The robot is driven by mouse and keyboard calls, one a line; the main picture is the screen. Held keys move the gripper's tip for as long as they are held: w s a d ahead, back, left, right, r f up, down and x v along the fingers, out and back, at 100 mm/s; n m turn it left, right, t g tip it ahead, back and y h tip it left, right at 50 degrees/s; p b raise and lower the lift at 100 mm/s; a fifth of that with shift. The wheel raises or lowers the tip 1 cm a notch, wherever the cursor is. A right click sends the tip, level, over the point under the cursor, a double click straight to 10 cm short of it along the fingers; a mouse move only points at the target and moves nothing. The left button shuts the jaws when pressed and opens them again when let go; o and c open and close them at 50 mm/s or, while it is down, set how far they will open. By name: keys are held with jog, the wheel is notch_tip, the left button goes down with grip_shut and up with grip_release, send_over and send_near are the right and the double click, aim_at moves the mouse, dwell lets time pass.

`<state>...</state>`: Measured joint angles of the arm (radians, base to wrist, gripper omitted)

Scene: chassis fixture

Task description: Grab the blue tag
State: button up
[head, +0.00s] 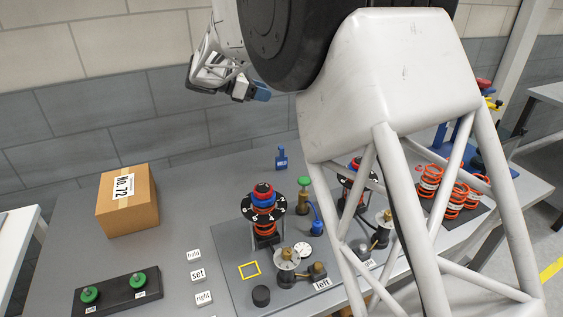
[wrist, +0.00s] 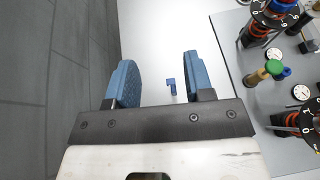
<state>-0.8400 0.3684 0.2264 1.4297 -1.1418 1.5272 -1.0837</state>
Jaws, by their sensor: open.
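The blue tag (head: 281,158) stands on the grey table near its back edge, left of my arm in the head view. It carries a small white label. In the wrist view the blue tag (wrist: 171,86) shows small, well below my gripper (wrist: 160,82) and between its two blue fingers. My gripper is open and empty. In the head view my gripper (head: 262,91) is high above the table, up and left of the tag, seen side-on. Nothing hides the tag in either view.
A cardboard box (head: 127,200) stands at left. A black base with green knobs (head: 118,291) is in front. The table around the tag is clear; a wall rises behind.

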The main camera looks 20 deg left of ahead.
send_near(278, 157)
jog(key=x, duration=0.3)
jog(key=shift+w+d+f, duration=0.15)
jog(key=shift+w, duration=0.1)
jog(key=shift+d, duration=0.1)
jog(key=shift+x, duration=1.25)
jog(key=shift+w, duration=0.1)
jog(key=shift+x, duration=2.5)
jog(key=shift+c, duration=0.5)
grip_shut()
